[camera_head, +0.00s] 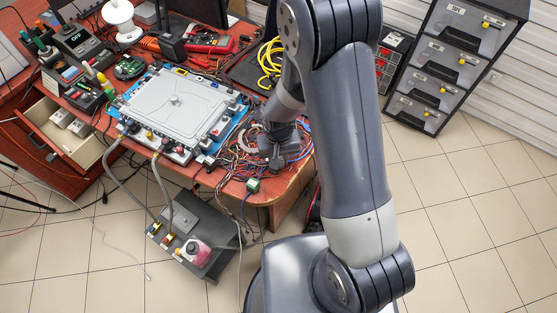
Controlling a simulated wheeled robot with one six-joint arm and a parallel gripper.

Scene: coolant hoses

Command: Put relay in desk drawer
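The desk drawer (92,153) is pulled open at the left side of the reddish desk, with its cream inside showing. A few small pale block-like items (67,120) lie in it; I cannot tell what they are. My gripper (280,160) is at the right part of the desk, low over a tangle of coloured wires. Its fingers are dark and small in view, so I cannot tell whether they are open or hold anything. A small green block (253,185) sits at the desk's front edge, just left of my gripper. I cannot make out for certain which item is the relay.
A large grey plate assembly (175,105) with hoses fills the desk middle, between my gripper and the drawer. A dark unit with a pink bottle (196,250) stands on the floor in front. A dark drawer cabinet (445,65) stands back right. Tiled floor (480,210) is clear at right.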

